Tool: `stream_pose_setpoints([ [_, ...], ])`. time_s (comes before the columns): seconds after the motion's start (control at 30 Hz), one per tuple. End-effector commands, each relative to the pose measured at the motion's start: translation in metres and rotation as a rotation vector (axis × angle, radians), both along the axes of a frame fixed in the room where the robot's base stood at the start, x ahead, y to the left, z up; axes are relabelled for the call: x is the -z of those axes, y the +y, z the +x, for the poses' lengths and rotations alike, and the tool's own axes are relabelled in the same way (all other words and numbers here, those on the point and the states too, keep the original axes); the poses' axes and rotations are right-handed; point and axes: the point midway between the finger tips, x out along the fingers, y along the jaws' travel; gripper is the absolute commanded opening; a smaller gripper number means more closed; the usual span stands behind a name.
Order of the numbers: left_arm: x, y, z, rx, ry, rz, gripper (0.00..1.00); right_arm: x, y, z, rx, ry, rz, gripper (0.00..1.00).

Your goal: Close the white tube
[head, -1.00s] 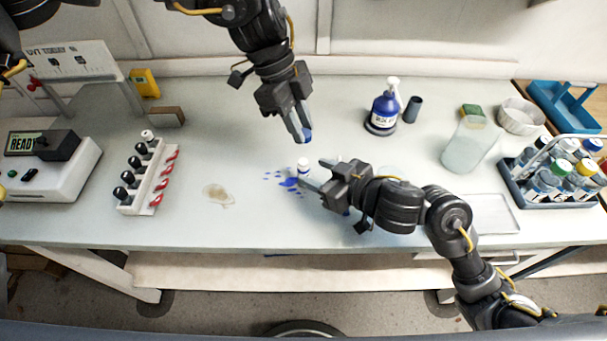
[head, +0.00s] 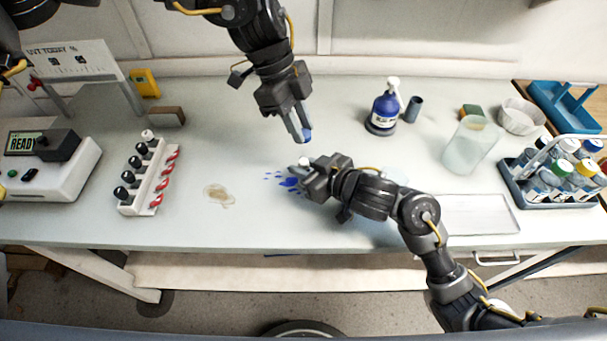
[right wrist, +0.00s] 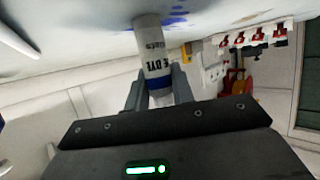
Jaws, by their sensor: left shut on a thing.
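The white tube (head: 303,161) stands upright by the blue splashes on the bench; in the head view only its white top shows. In the right wrist view the tube (right wrist: 153,50) is white with dark lettering and a blue band. My right gripper (head: 300,174) is low at the tube, with a finger on either side of it; I cannot tell whether the fingers press on it. My left gripper (head: 302,133) is above and behind the tube, shut on a small blue piece (head: 308,135) that looks like a cap, held apart from the tube.
A blue pump bottle (head: 384,110) and a dark cup (head: 413,109) stand behind to the right. A clear beaker (head: 470,145) and a bottle rack (head: 560,175) are farther right. A white rack of dark-capped tubes (head: 147,178) and a device reading READY (head: 50,170) are left.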

Motion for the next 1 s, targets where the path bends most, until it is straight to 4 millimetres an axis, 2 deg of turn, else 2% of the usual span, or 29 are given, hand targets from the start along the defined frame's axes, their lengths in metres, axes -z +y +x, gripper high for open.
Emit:
stream_pose_setpoints([
  [0.03, 0.0, 0.0, 0.0, 0.0, 0.0, 0.0, 0.05, 0.0, 0.0, 0.0, 0.0, 0.0, 0.0, 0.14],
  [0.13, 0.0, 0.0, 0.0, 0.0, 0.0, 0.0, 0.05, 0.0, 0.0, 0.0, 0.0, 0.0, 0.0, 0.01],
  [0.17, 0.0, 0.0, 0.0, 0.0, 0.0, 0.0, 0.05, 0.0, 0.0, 0.0, 0.0, 0.0, 0.0, 0.0],
  [0.37, 0.002, 0.0, 0.0, 0.0, 0.002, 0.001, 0.05, 0.0, 0.0, 0.0, 0.0, 0.0, 0.0, 0.0],
  [0.7, 0.045, 0.0, 0.001, -0.001, 0.032, 0.01, 0.05, 0.0, 0.0, 0.0, 0.0, 0.0, 0.0, 0.0],
  [1.0, 0.05, 0.0, 0.001, 0.0, 0.033, 0.012, 0.05, 0.0, 0.0, 0.0, 0.0, 0.001, -0.001, 0.0],
])
